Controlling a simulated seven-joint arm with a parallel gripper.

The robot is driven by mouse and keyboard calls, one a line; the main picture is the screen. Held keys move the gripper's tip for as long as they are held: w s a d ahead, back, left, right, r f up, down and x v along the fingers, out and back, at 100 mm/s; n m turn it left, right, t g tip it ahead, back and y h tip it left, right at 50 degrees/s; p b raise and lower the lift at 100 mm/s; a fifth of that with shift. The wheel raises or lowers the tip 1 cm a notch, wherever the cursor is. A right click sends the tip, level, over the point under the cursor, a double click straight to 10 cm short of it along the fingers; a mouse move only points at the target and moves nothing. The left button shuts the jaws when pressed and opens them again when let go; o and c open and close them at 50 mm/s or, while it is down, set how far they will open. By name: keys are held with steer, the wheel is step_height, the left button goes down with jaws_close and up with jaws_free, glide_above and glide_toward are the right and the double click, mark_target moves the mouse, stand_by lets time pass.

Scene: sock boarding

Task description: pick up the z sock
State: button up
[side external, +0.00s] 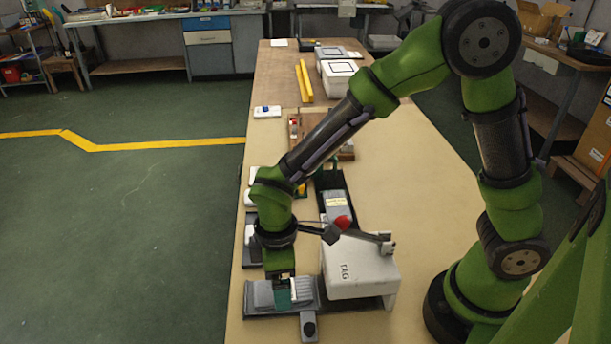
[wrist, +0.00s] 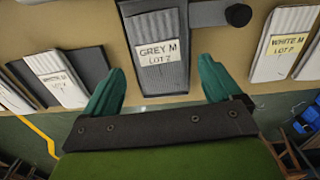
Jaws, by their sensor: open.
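A grey ribbed sock (wrist: 160,25) lies on a dark board (wrist: 125,8). Its label (wrist: 163,52) reads "GREY M" and a lot mark that looks like Z. My gripper (wrist: 160,85) is open and empty, with a teal finger on each side of the sock's near end. In the side external view my gripper (side external: 284,290) points down, low over the grey sock (side external: 264,294) at the front of the table. The fingers partly hide the sock there, and I cannot tell whether they touch it.
A grey bar with a black knob (wrist: 238,15) sticks out beside the board. A white box marked TAG (side external: 358,270) stands close right of my gripper. The right table side is clear.

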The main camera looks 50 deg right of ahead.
steer(key=shift+f, duration=1.4)
steer(key=c, duration=1.1)
steer(key=shift+r, duration=0.15)
